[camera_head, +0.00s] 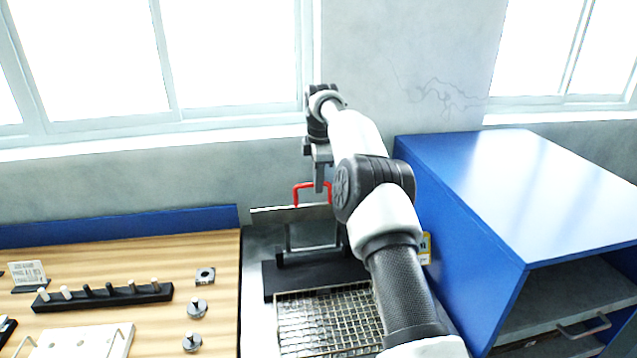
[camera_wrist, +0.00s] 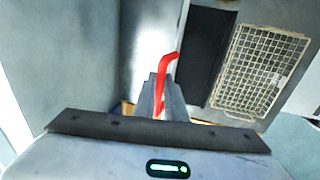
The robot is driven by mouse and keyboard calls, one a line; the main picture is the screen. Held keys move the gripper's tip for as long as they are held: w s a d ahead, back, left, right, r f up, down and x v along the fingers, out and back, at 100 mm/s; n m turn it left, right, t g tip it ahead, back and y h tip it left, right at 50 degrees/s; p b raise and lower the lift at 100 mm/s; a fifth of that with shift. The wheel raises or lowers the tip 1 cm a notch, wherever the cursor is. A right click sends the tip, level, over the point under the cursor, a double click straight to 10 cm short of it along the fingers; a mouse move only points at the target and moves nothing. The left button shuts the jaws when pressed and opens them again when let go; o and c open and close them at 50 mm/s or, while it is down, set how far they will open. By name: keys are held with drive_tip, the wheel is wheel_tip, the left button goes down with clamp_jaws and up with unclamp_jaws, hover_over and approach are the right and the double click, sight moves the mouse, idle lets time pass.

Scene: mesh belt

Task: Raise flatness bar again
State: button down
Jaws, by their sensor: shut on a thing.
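The flatness bar (camera_head: 272,215) is a thin grey metal strip with a red handle (camera_head: 297,190) on top. It spans the upper part of an upright metal frame (camera_head: 287,240), above a black base (camera_head: 290,277). My gripper (camera_head: 319,188) reaches down from above and is shut on the red handle. In the wrist view my gripper's fingers (camera_wrist: 161,98) close around the red handle (camera_wrist: 169,62), one end of which sticks out past them. My arm hides the right end of the bar and part of the frame.
The wire mesh belt (camera_head: 325,318) lies in front of the base. A blue cabinet (camera_head: 455,215) stands close on the right. On the left, a wooden table (camera_head: 225,270) holds a black peg rack (camera_head: 105,297), small metal parts and a pale plate (camera_head: 80,343). A wall with windows is behind.

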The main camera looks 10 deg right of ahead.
drive_tip(key=shift+s+f, duration=0.15)
drive_tip(key=shift+f, duration=0.3)
drive_tip(key=c, duration=2)
unclamp_jaws()
drive_tip(key=shift+o, duration=0.9)
drive_tip(key=shift+r, duration=0.2)
drive_tip(key=v, duration=0.7)
drive_tip(key=shift+r, duration=0.3)
